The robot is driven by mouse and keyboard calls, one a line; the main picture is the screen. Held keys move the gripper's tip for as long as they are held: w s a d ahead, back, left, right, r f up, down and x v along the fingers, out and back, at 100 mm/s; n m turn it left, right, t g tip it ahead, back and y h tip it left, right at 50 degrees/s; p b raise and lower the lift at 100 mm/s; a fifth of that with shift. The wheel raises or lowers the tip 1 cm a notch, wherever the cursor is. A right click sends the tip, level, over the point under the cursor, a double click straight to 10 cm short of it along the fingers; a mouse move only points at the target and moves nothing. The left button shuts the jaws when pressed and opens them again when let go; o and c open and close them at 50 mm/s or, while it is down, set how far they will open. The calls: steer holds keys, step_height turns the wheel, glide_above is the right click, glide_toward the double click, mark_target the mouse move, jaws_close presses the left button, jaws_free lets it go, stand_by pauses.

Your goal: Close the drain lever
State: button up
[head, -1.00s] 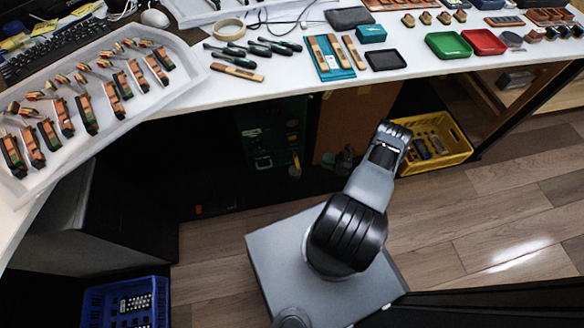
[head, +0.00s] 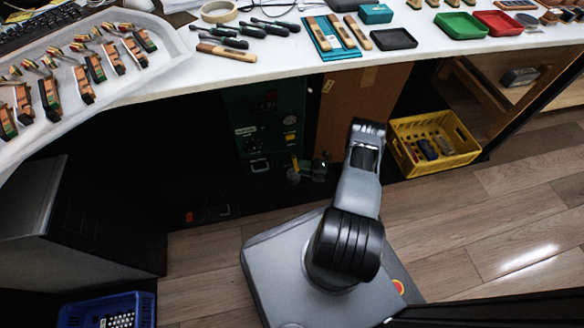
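A dark green machine (head: 262,108) stands in the shade under the white table. It has a red patch, pale labels, a round dial and a pale handle-like outline on its front. I cannot tell whether this is the drain lever, and no lever position can be read. My arm rises from my base in the foreground, with its visible upper end in front of the brown panel beside the machine. My gripper's fingers do not show.
A brown panel (head: 358,108) stands right of the machine. A yellow crate (head: 447,166) with several items is on the wooden floor (head: 500,225). A blue crate (head: 75,312) and a dark cabinet (head: 100,232) are left. The white table (head: 200,78) overhangs the machine.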

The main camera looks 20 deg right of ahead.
mark_target(295, 164)
steer(key=shift+b+x, duration=0.4)
steer(key=shift+x, duration=1.95)
jaws_close()
